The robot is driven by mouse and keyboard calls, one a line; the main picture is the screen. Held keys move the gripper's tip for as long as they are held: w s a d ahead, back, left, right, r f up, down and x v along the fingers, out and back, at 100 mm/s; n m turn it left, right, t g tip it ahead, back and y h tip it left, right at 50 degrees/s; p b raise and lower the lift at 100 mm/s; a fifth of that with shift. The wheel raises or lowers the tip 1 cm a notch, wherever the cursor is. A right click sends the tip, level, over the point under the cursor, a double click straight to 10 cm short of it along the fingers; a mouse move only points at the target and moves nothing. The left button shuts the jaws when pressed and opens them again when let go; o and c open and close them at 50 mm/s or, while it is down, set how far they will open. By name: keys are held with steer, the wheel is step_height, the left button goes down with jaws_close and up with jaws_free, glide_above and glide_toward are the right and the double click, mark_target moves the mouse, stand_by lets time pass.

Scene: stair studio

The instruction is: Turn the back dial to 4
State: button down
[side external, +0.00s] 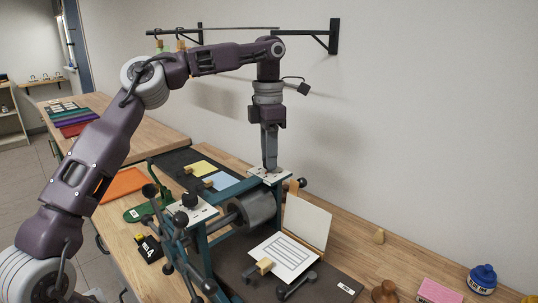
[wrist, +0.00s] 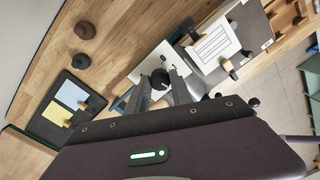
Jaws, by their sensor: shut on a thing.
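The back dial is a dark round knob, seen in the wrist view (wrist: 160,77), on a white plate (side external: 283,174) atop the far side of a blue-green press frame. My gripper (side external: 270,168) points straight down over this plate. Its fingers are shut on the back dial and hide most of it in the side view. The front dial (side external: 190,199) is a black knob on a similar white plate at the near side, apart from my gripper. A black card (side external: 148,250) marked 4 stands on the bench by the press. The back dial's scale is too small to read.
The press roller (side external: 257,208) lies between the frame's sides. A printed sheet (side external: 286,252) lies in front, with a white board (side external: 306,223) leaning on a wooden stand. A dark mat (side external: 178,160) holds yellow and blue sheets. The wall is close behind.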

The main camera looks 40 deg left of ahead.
steer(key=m, duration=0.4)
steer(key=shift+m, duration=0.3)
steer(key=m, duration=0.4)
steer(key=shift+m, duration=0.3)
steer(key=m, duration=0.4)
steer(key=shift+m, duration=0.3)
steer(key=shift+m+y, duration=0.3)
steer(key=shift+m, duration=1.7)
steer(key=shift+d, duration=0.1)
steer(key=c, duration=1.1)
jaws_free()
